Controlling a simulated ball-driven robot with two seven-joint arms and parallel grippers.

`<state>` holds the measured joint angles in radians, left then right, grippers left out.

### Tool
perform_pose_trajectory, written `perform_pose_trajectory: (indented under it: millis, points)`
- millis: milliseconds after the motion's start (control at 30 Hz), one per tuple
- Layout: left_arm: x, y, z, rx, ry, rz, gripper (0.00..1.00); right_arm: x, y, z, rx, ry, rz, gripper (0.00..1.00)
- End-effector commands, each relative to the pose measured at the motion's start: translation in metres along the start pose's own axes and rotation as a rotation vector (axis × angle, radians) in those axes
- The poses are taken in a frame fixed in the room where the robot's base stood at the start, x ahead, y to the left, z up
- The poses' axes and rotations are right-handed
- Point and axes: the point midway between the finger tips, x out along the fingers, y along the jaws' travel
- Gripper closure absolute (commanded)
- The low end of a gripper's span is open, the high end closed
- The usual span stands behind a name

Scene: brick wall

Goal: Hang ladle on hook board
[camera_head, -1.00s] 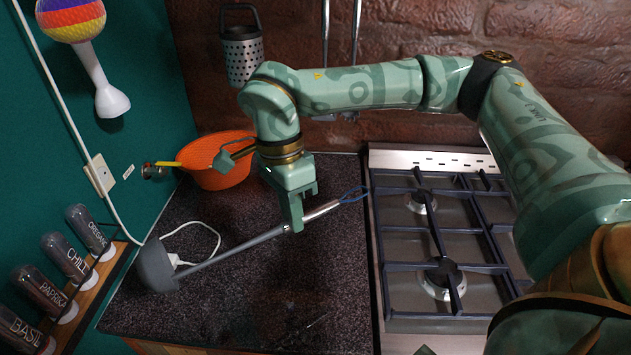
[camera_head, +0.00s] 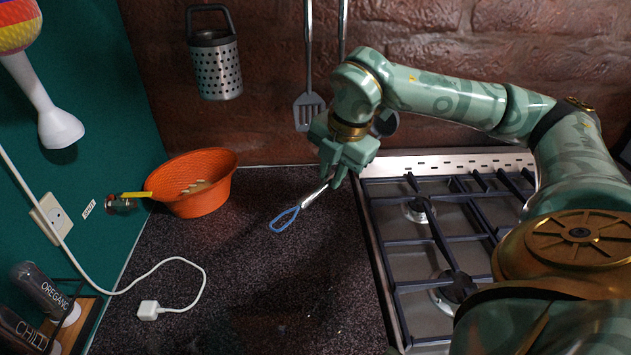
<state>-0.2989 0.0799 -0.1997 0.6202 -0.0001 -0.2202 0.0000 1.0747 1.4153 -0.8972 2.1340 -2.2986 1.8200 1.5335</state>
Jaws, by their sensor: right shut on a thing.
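My right gripper (camera_head: 335,175) is shut on the ladle's handle, above the counter beside the stove. The handle's blue loop end (camera_head: 285,219) points down and left toward me. A dark grey rounded part (camera_head: 386,123), in line with the handle, shows just right of the wrist and looks like the ladle's bowl. The shaft between is hidden by my gripper. A slotted spatula (camera_head: 309,108) and another metal handle (camera_head: 342,30) hang against the brick wall. Their upper ends and the hook board are out of view. My left gripper is not in view.
A grater (camera_head: 217,70) hangs left of the spatula. An orange bowl (camera_head: 195,183) stands in the back left corner. A gas stove (camera_head: 440,240) is at right. A white cable (camera_head: 205,275) lies on the otherwise mostly clear counter (camera_head: 260,290).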

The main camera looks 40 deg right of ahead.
Motion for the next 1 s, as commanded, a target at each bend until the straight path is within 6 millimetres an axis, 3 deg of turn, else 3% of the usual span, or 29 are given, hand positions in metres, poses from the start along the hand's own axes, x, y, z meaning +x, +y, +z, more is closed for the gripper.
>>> perform_pose_trajectory:
  millis: [267,667,1000]
  points:
    - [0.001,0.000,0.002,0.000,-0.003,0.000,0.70,0.014,0.015,0.017,0.066,-0.014,0.000,1.00]
    - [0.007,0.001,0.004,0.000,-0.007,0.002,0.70,0.058,0.059,0.056,0.063,-0.013,-0.001,1.00]
    - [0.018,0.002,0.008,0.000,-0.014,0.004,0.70,0.108,0.076,0.076,0.061,-0.013,-0.003,1.00]
